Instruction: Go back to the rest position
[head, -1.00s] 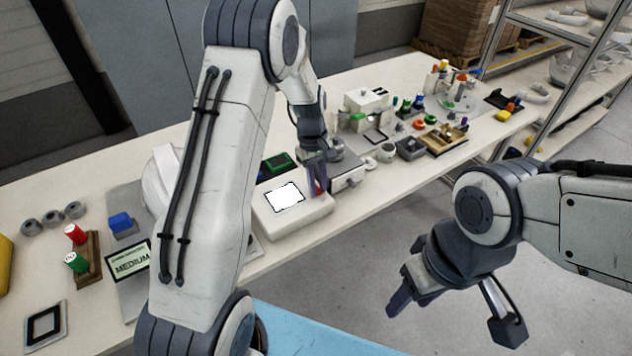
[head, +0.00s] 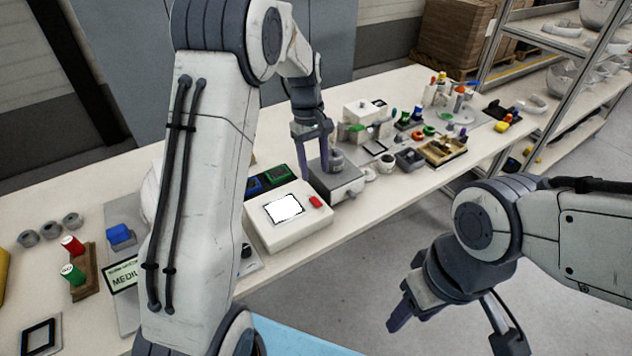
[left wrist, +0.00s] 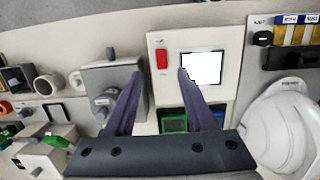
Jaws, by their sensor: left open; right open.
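My left gripper (head: 313,150) is open and empty above the bench, over the grey metal device (head: 336,183) and just behind the white box with a bright screen and red button (head: 289,216). In the left wrist view its two fingers (left wrist: 160,75) stand apart, with the white box (left wrist: 160,85) and the grey device (left wrist: 112,75) beyond them. My right gripper (head: 445,325) hangs over the floor in front of the bench, open, with nothing seen between its fingers.
The bench (head: 300,259) holds a white helmet shell (left wrist: 280,130), mostly behind my left arm in the head view. Small parts and a wooden tray (head: 441,151) lie to the right. A shelf rack (head: 508,80) stands at the far right. Open floor lies in front.

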